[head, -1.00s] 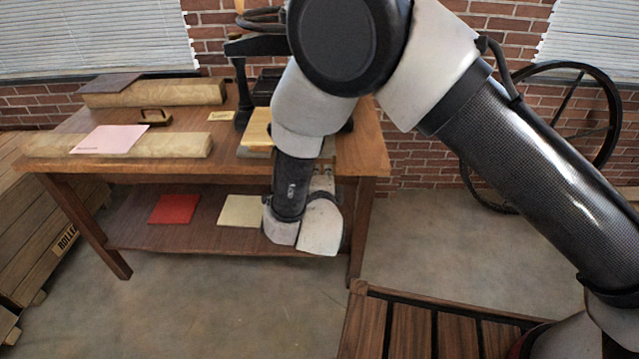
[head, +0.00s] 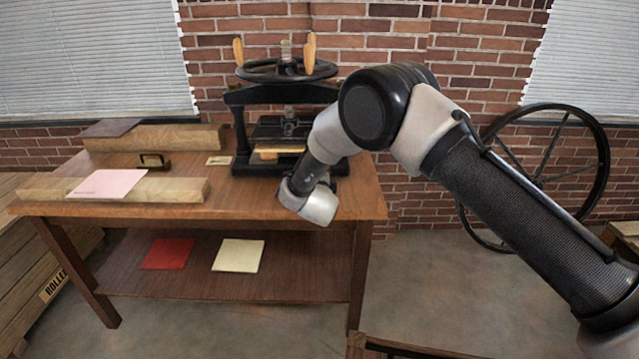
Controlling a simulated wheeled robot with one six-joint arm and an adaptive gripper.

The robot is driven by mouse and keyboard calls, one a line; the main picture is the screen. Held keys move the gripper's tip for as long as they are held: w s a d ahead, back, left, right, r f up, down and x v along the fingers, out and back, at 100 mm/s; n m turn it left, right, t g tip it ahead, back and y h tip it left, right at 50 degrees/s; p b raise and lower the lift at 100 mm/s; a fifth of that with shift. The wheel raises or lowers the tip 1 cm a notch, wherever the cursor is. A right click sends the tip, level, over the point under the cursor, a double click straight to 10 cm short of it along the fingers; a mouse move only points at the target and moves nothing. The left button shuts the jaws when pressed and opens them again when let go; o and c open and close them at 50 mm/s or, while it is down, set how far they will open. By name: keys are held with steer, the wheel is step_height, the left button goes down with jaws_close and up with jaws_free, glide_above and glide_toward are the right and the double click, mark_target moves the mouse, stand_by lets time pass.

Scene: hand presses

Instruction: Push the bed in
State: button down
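The black hand press (head: 285,110) stands on the right half of the wooden table, with a handwheel and two upright wooden handles on top. Its bed (head: 278,153) shows as a pale wooden front end low between the posts, under the dark platen. It sticks out only a little toward the front. My arm's wrist (head: 318,205) is in front of the press and to the right of the bed, above the table's front edge. My gripper's fingers are hidden behind the wrist, so contact with the bed cannot be seen.
The wooden table (head: 235,192) carries two long pale beams at left, a pink sheet (head: 108,184), a dark wooden block (head: 153,161) and a small label card (head: 219,160). Red and cream sheets lie on the lower shelf. A large spoked wheel (head: 545,175) leans at right.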

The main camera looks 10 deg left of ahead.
steer(key=shift+w+a, duration=0.1)
steer(key=shift+w, duration=0.3)
steer(key=shift+r, duration=0.1)
steer(key=c, duration=1.5)
jaws_free()
steer(key=shift+w, duration=0.1)
steer(key=shift+c, duration=0.2)
steer(key=v, duration=1)
steer(key=shift+s, duration=0.35)
steer(key=shift+s+r, duration=0.2)
steer(key=shift+s, duration=0.45)
